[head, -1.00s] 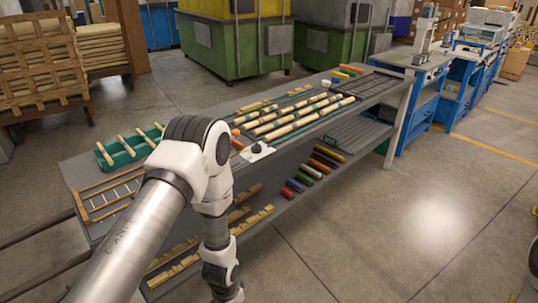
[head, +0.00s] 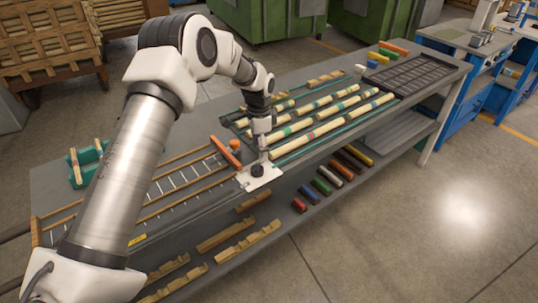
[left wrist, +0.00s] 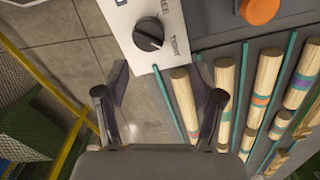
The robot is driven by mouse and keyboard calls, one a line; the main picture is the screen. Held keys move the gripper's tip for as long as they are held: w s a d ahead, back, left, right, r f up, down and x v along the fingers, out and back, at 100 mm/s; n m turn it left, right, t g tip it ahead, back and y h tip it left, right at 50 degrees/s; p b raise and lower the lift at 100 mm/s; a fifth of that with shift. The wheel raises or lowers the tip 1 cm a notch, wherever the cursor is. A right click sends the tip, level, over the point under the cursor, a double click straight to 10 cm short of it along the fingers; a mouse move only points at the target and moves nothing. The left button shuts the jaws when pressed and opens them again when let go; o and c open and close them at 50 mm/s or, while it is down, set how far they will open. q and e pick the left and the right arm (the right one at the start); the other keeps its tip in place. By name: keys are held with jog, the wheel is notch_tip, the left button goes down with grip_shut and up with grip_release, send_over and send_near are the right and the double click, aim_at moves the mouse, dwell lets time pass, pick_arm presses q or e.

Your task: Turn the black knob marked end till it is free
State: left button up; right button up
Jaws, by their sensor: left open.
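The black knob (head: 257,170) sits on a white plate (head: 267,183) at the table's front edge. In the left wrist view the knob (left wrist: 148,33) is round with a pale pointer line, and the white plate (left wrist: 116,14) carries printed words that I cannot read fully. My left gripper (head: 263,152) points down close above the knob in the head view. In the left wrist view it (left wrist: 162,85) is open with nothing between its fingers, and the knob lies ahead of the fingertips, apart from them. My right gripper is not in view.
Striped wooden rods (head: 318,135) lie in rows beside the plate. An orange knob (head: 234,146) and an orange bar (head: 225,151) are close by on the left. A ladder-like wooden frame (head: 180,182) lies further left. Coloured blocks (head: 322,186) lie on the lower shelf.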

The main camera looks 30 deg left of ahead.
aim_at(256, 166)
pick_arm(q)
jog(key=s+f, duration=0.1)
jog(key=s+f+p, duration=0.1)
jog(key=s, duration=0.1)
jog(key=shift+s+d+f, duration=0.1)
jog(key=shift+d+f, duration=0.05)
jog(key=shift+f, duration=0.2)
jog(key=f, duration=0.2)
jog(key=w+f, duration=0.1)
jog(key=f, duration=0.1)
jog(key=shift+w, duration=0.15)
jog(key=shift+r, duration=0.2)
jog(key=shift+s+r, duration=0.1)
jog(key=shift+s, duration=0.2)
jog(key=c, duration=1)
jog(key=shift+c, duration=0.7)
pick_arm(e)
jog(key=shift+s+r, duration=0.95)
